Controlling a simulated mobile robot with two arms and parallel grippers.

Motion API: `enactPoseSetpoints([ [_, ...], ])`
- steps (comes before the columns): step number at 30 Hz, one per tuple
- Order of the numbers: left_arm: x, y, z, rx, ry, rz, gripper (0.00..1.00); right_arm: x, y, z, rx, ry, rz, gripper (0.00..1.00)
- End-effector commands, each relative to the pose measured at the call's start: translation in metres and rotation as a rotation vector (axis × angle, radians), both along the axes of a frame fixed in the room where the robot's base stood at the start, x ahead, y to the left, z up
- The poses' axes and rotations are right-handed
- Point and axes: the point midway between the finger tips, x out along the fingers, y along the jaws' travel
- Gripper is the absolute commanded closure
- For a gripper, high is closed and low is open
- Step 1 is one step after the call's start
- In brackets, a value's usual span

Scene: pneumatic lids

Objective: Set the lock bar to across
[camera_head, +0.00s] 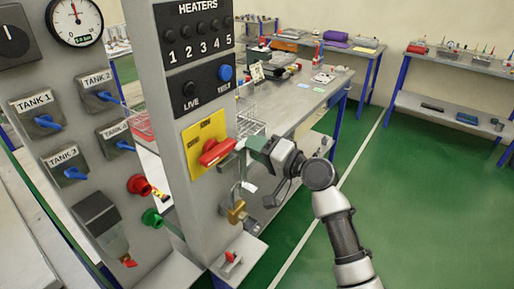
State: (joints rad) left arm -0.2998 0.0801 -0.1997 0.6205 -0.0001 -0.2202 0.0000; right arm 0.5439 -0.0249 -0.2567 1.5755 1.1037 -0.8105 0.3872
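A red rotary handle (215,152) sits on a yellow plate (196,142) on the front of the grey column, tilted up to the right. My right gripper (240,146) is at the handle's right end, reaching in from the right. Its fingertips are small and partly overlap the handle end, so I cannot tell whether they are closed on it. A brass piece (236,213) hangs lower on the column's right. A small red-topped fitting (231,258) sits on the ledge below. No part is readably labelled as the lock bar. My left gripper is out of view.
The heaters panel (201,49) is above the yellow plate. A panel with blue tank valves (47,121), a gauge (74,20), and red (139,185) and green (151,217) knobs is at left. A cluttered workbench (310,92) stands behind; green floor (425,180) is open at right.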

Motion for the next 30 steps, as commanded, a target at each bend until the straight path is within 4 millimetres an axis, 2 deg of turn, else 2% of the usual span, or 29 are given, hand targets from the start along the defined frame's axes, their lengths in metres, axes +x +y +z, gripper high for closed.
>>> enactPoseSetpoints([
  [1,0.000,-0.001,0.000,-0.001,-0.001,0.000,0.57,0.000,0.000,-0.001,-0.001,0.001,-0.001,0.78],
  [5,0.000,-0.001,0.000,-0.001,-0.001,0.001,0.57,0.000,0.000,-0.001,-0.002,0.001,0.000,0.98],
  [6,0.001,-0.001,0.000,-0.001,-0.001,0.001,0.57,0.000,0.000,-0.001,-0.002,0.001,0.000,1.00],
  [12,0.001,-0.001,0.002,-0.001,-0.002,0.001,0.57,-0.002,0.002,0.000,-0.003,0.002,0.001,1.00],
  [18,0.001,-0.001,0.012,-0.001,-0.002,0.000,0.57,-0.022,0.015,0.000,-0.003,0.003,0.002,1.00],
  [26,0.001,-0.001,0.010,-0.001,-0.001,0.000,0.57,-0.022,0.016,-0.001,-0.003,0.002,0.001,1.00],
  [27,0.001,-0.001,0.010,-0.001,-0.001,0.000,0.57,-0.022,0.016,-0.001,-0.003,0.002,0.001,0.70],
  [30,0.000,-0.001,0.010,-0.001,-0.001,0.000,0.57,-0.022,0.016,-0.001,-0.002,0.002,0.001,0.55],
])
